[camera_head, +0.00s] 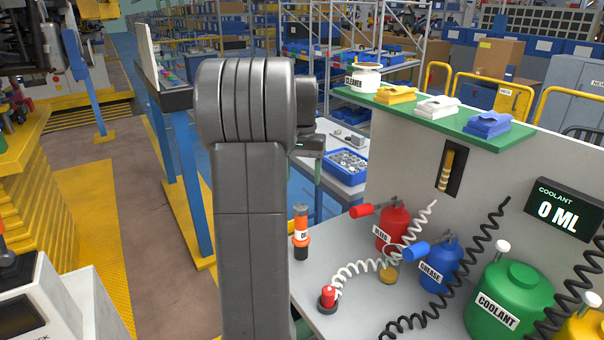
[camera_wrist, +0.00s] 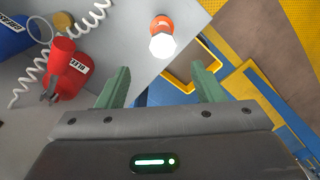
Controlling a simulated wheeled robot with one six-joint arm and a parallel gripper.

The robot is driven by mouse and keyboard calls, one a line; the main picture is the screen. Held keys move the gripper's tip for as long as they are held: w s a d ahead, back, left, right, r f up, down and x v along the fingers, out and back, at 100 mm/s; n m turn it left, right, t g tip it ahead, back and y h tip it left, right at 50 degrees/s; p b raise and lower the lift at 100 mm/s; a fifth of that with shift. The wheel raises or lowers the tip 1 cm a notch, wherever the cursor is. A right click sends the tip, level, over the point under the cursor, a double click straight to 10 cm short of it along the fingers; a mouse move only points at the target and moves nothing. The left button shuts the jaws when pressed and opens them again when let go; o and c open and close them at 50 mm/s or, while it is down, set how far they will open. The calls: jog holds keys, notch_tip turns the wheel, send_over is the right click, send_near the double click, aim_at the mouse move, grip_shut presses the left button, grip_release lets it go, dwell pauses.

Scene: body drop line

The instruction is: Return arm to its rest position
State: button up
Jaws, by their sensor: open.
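My arm stands upright in the middle of the head view, bent at the top. My gripper (camera_wrist: 161,84) shows in the wrist view with its two green fingers spread apart and nothing between them. In the head view the arm hides most of it; a small part with a green light shows right of the arm's top. An orange and black bottle (camera_head: 300,232) stands on the grey bench near its left edge; in the wrist view this bottle (camera_wrist: 162,36) is beyond the fingers, apart from them.
The grey bench (camera_head: 345,315) holds a red container (camera_head: 392,228), a blue grease container (camera_head: 440,264) and a green coolant container (camera_head: 508,302) with coiled hoses. A green shelf (camera_head: 440,118) carries folded cloths and a cleaner tub (camera_head: 363,76). A blue bin (camera_head: 345,165) lies behind. Floor shows at left.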

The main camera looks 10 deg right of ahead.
aim_at(301, 207)
jog(key=f+p, duration=0.1)
jog(key=f, duration=0.5)
jog(key=f+p, duration=0.1)
jog(key=f, duration=0.6)
jog(key=shift+w+f, duration=0.2)
jog(key=shift+f, duration=0.1)
jog(key=shift+r+b, duration=0.4)
jog(key=shift+r, duration=1.4)
jog(key=shift+f, duration=0.1)
